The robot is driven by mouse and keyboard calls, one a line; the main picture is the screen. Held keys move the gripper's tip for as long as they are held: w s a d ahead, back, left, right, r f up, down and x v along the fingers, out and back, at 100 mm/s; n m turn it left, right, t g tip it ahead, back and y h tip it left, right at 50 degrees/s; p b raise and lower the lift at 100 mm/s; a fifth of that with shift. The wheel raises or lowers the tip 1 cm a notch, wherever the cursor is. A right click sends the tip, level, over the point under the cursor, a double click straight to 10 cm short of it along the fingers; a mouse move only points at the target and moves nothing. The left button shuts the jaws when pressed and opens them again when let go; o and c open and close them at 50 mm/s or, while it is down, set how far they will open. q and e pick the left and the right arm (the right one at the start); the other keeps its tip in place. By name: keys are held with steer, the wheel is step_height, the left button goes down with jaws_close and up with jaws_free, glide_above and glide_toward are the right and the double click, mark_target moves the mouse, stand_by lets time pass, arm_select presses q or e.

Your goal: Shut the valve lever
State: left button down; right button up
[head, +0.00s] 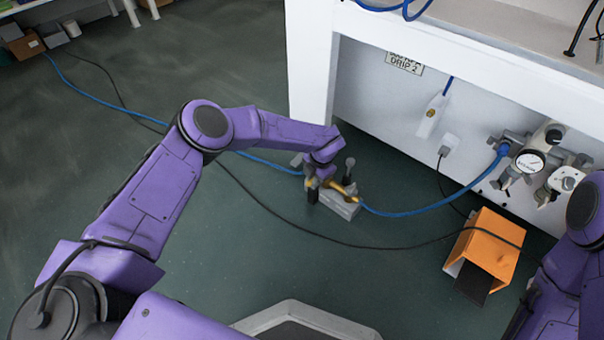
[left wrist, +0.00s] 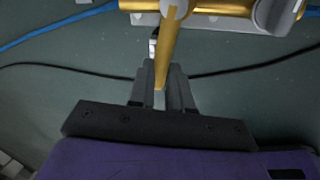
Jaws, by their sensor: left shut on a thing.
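The brass valve (head: 349,188) sits on a grey block (head: 340,206) on the floor, in line with the blue hose. In the left wrist view, its brass body (left wrist: 215,7) runs across the top. The brass lever (left wrist: 168,45) extends from the body down between my left gripper's fingers (left wrist: 161,88), roughly crosswise to the body. My left gripper (head: 314,188) is shut on the lever; in the head view it is at the left side of the valve and partly hides the lever. My right gripper is out of view; only part of its arm shows at the right edge.
A white bench (head: 312,75) stands behind the valve, with a gauge (head: 530,161) and fittings on its panel. An orange pedal housing (head: 488,247) is to the right. A blue hose (head: 425,208) and a black cable (head: 300,232) lie on the floor. The floor at left is mostly clear.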

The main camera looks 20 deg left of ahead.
arm_select(q)
steer(key=shift+s+d+n, duration=0.15)
steer(key=shift+d+n, duration=0.45)
steer(key=shift+n, duration=0.4)
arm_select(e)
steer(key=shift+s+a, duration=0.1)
arm_select(q)
steer(key=shift+d, duration=0.1)
steer(key=c, duration=1.1)
jaws_free()
steer(key=shift+o, duration=0.2)
steer(key=shift+r, duration=0.1)
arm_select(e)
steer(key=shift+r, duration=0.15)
arm_select(q)
steer(key=w+p+v, duration=0.1)
steer(key=p+v, duration=0.4)
steer(key=v, duration=0.5)
steer(key=shift+s+r, duration=0.15)
steer(key=shift+s, duration=0.25)
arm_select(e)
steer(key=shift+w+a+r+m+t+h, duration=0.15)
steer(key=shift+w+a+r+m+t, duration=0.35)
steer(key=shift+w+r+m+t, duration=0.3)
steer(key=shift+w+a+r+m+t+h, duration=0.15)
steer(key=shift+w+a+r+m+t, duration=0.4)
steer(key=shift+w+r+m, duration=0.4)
